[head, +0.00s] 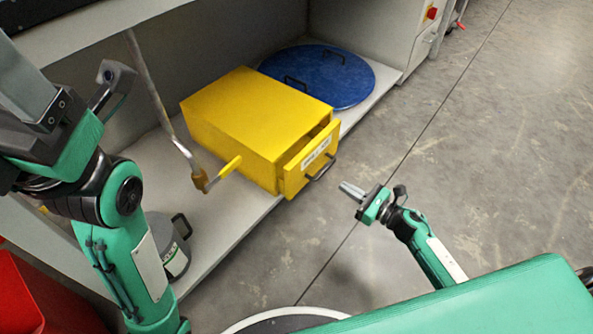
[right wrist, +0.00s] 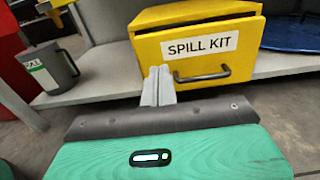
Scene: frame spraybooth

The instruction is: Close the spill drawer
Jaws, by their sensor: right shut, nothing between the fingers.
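The yellow spill drawer (head: 309,163) sits in a yellow box (head: 240,120) on the low shelf. Its front stands out a little from the box, so the drawer is partly open. It has a dark bar handle (head: 320,168) and a white label. In the right wrist view the drawer front (right wrist: 237,64) reads "SPILL KIT", with the handle (right wrist: 203,76) below the label. My right gripper (head: 345,187) is shut and empty, in front of the drawer and apart from the handle in the head view. My left arm comes in at the left; its fingertips cannot be made out.
A round blue lid (head: 335,75) with handles lies behind the box. A metal pipe with a yellow lever (head: 229,167) stands left of the box. A grey jug (head: 172,252) is on the shelf near my left arm. A red bin (head: 35,300) is at lower left. The floor at right is clear.

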